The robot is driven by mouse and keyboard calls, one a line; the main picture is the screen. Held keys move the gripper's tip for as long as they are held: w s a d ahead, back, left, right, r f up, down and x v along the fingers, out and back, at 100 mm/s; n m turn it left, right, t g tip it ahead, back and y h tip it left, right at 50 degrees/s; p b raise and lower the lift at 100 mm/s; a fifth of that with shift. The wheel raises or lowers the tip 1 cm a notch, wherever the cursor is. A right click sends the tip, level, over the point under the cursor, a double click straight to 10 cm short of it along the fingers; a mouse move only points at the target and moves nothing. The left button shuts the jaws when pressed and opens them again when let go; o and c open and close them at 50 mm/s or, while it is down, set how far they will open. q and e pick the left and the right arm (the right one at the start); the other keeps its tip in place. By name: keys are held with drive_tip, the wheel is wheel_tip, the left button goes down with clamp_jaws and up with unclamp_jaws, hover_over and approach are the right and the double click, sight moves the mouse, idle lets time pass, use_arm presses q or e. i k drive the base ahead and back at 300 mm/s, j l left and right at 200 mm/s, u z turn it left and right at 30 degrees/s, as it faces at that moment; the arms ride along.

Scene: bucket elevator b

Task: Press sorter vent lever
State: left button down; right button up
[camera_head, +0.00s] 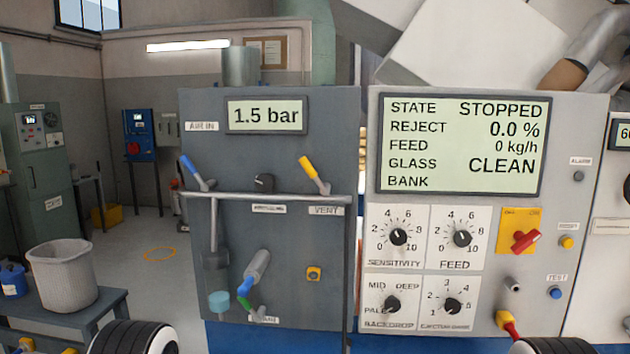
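The vent lever (313,172) has a yellow handle and stands on the grey air panel, right of its middle, above a label reading VENT. Its handle tilts up and to the left from a metal pivot. The panel's display (266,116) above it reads 1.5 bar. Neither of my grippers shows in the head view. Dark, white-ringed rounded parts at the bottom left and bottom right look like parts of my arms, and nothing of mine touches the lever.
A blue-handled AIR IN lever (191,170) and a black knob (264,182) share the panel, with a horizontal pipe below. Lower are a grey-and-blue handle (256,268) and a green one. A control panel (583,125) reading STOPPED stands right. A bin (62,277) sits left.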

sight(325, 188)
drive_tip(key=k+j+z, duration=0.6)
drive_tip(key=i+j, duration=0.1)
drive_tip(key=i, duration=0.3)
